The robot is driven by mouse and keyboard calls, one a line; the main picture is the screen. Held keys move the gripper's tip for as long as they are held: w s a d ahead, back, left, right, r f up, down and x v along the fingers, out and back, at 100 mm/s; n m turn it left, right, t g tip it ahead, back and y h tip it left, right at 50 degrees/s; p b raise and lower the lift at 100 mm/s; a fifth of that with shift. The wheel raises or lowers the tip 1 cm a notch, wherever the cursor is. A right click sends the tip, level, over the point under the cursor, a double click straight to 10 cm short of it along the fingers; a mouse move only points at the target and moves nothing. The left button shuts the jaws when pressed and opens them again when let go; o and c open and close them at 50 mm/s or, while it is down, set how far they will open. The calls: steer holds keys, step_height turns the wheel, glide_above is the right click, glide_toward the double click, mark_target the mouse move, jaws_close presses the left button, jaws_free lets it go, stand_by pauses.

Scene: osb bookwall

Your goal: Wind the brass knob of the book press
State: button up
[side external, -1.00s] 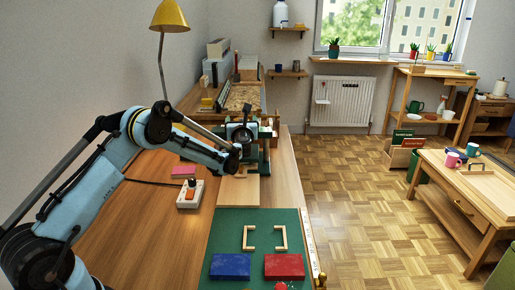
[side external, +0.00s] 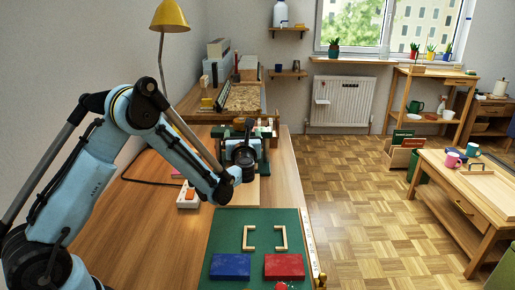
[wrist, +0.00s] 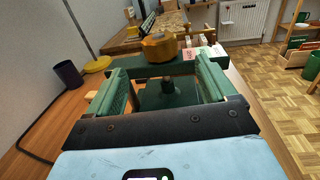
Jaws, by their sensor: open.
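The book press is a green frame (side external: 264,157) on the bench in the side view, partly hidden by my wrist. The gap is empty of any held thing.
A green mat (side external: 250,222) with a blue book (side external: 230,266), a red book (side external: 284,266) and two wooden brackets lies in front. A dark cup (wrist: 68,74) and yellow disc (wrist: 97,64) stand left in the wrist view.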

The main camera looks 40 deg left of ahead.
mark_target(243, 120)
steer(key=w+a+m+t+h, duration=0.1)
steer(key=w+a, duration=0.1)
steer(key=a, duration=0.1)
steer(key=w+a+m+t+h, duration=0.1)
steer(key=w+a, duration=0.2)
steer(key=w+a+m+t+h, duration=0.1)
steer(key=w+a+h, duration=0.1)
steer(key=w+a, duration=0.1)
steer(key=shift+w+r+m+t, duration=0.1)
steer(key=shift+r+m+t, duration=0.2)
stand_by(0.6)
steer(key=c, duration=1)
